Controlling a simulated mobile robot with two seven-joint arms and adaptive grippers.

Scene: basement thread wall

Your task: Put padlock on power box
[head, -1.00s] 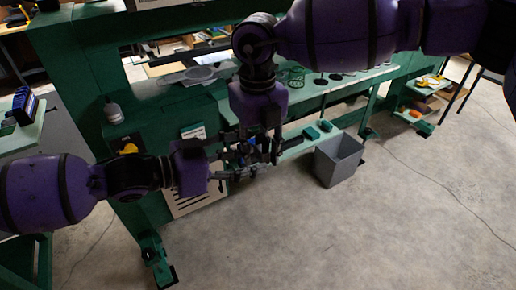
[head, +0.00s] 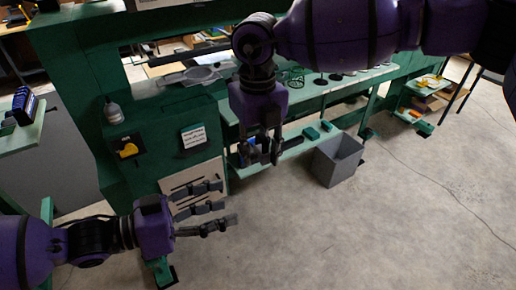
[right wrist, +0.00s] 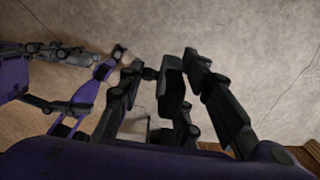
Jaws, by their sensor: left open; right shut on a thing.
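The power box (head: 128,149) is a dark plate with a yellow handle on the green post at the left of the head view. My right gripper (head: 262,158) hangs to its right, apart from it, pointing down. In the right wrist view it is shut on a small dark thing (right wrist: 172,88), seemingly the padlock; its shape is unclear. In the head view the fingers mostly hide this thing. My left gripper (head: 225,203) is open and empty, lower left of the right one and below the power box. It also shows at the left of the right wrist view.
A white label (head: 194,137) is on the green panel right of the power box. A grey bin (head: 338,160) stands on the floor beside the green bench. The floor in front is clear.

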